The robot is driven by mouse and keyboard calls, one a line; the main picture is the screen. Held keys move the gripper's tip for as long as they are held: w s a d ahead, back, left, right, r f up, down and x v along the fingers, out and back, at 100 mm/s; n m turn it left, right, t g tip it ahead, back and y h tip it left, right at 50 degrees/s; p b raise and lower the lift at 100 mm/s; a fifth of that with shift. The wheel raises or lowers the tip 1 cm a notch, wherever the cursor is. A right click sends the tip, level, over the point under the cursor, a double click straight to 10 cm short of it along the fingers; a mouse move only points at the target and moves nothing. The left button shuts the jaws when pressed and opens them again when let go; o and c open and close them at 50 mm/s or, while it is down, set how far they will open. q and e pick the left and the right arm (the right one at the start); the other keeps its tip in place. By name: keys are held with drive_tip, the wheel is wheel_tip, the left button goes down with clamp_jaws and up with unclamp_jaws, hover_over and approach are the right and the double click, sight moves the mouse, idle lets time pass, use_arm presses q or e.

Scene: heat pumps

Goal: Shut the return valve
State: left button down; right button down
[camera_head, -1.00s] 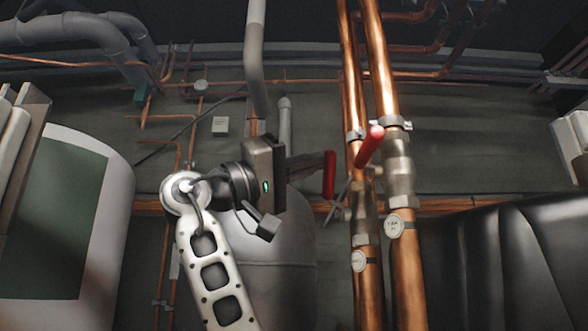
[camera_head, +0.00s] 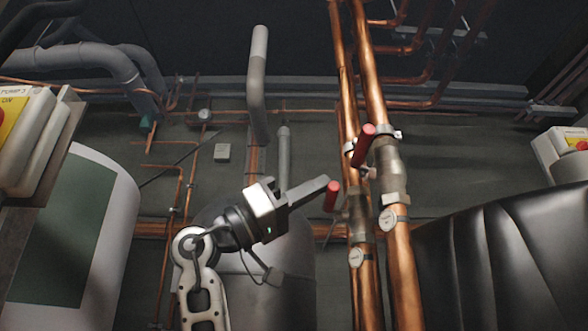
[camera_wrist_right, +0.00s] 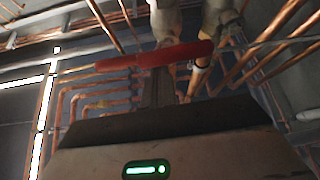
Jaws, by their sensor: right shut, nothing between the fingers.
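Two upright copper pipes each carry a valve with a red lever handle. The left pipe's red handle (camera_head: 332,196) sticks out to the left of its valve body (camera_head: 358,213). The right pipe's red handle (camera_head: 363,146) slants up above its valve (camera_head: 388,165). Round tags hang below both valves, too small to read. My right gripper (camera_head: 322,184) is shut and empty, its fingertips right at the left handle; contact cannot be told. In the right wrist view a red handle (camera_wrist_right: 155,55) lies across, just beyond the shut fingers (camera_wrist_right: 158,88). My left gripper is out of view.
A white cylindrical tank (camera_head: 110,200) stands at left beside a switch box with a yellow label (camera_head: 10,115). A grey tank (camera_head: 295,265) is behind my right arm. A dark ribbed casing (camera_head: 500,245) fills the lower right. A box with a red button (camera_head: 565,150) is at far right.

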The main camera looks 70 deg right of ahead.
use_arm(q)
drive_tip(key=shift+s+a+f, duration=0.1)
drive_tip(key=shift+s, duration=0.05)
use_arm(e)
drive_tip(key=shift+s+f, duration=0.15)
drive_tip(key=shift+f, duration=0.15)
